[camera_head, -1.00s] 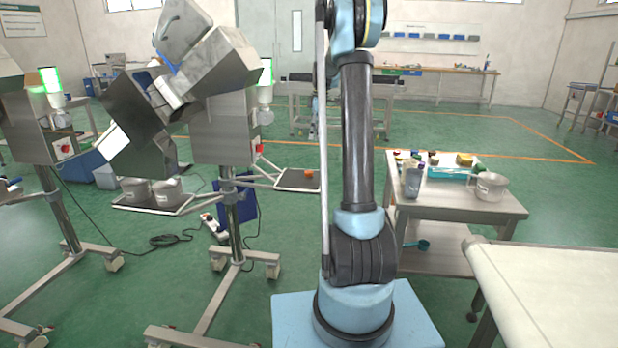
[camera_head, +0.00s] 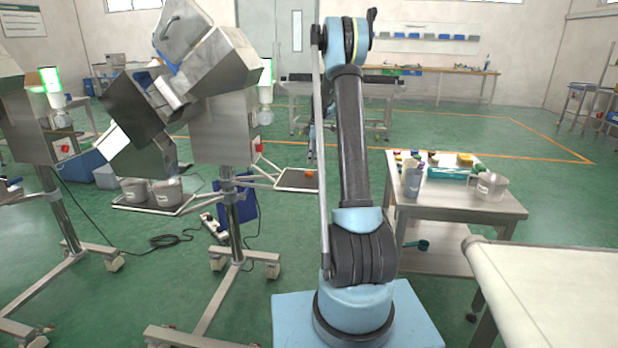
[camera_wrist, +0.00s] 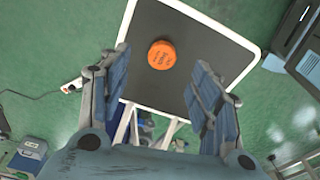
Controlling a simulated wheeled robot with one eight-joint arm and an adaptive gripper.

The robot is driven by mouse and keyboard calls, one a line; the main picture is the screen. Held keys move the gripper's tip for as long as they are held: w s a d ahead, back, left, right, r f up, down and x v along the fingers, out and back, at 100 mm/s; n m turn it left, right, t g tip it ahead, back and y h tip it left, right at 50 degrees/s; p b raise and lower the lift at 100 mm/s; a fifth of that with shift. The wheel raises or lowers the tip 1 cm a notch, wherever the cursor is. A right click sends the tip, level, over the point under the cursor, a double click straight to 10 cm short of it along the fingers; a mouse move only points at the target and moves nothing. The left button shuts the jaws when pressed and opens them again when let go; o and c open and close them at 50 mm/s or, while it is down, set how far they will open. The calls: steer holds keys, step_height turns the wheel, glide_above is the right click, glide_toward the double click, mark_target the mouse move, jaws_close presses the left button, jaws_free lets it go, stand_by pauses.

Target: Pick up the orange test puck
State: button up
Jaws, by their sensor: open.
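The orange test puck (camera_wrist: 162,55) lies on a dark tray (camera_wrist: 183,101) with a pale rim. In the head view the puck (camera_head: 309,172) is a small orange spot on the same tray (camera_head: 296,183), left of my arm. My gripper (camera_wrist: 160,72) is open and empty, with its two fingers on either side of the puck in the picture and apart from it.
A metal detector (camera_head: 222,125) on a wheeled stand is left of the tray, with a second tray (camera_head: 155,205) bearing grey cups. A work table (camera_head: 470,201) with a jug and small items stands at the right. Open green floor lies beyond.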

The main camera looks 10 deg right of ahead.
mark_target(309, 171)
steer(key=shift+s+a+f, duration=0.1)
steer(key=shift+a+f, duration=0.15)
steer(key=shift+f, duration=0.85)
steer(key=shift+w+a+f, duration=0.1)
steer(key=shift+a+f, duration=0.1)
steer(key=shift+f, duration=0.95)
steer(key=shift+s+a+f, duration=0.1)
steer(key=shift+a+f, duration=0.15)
steer(key=shift+f, duration=0.85)
steer(key=c, duration=1.1)
steer(key=shift+r, duration=0.1)
step_height(309, 171, up, 10)
steer(key=shift+f, duration=0.1)
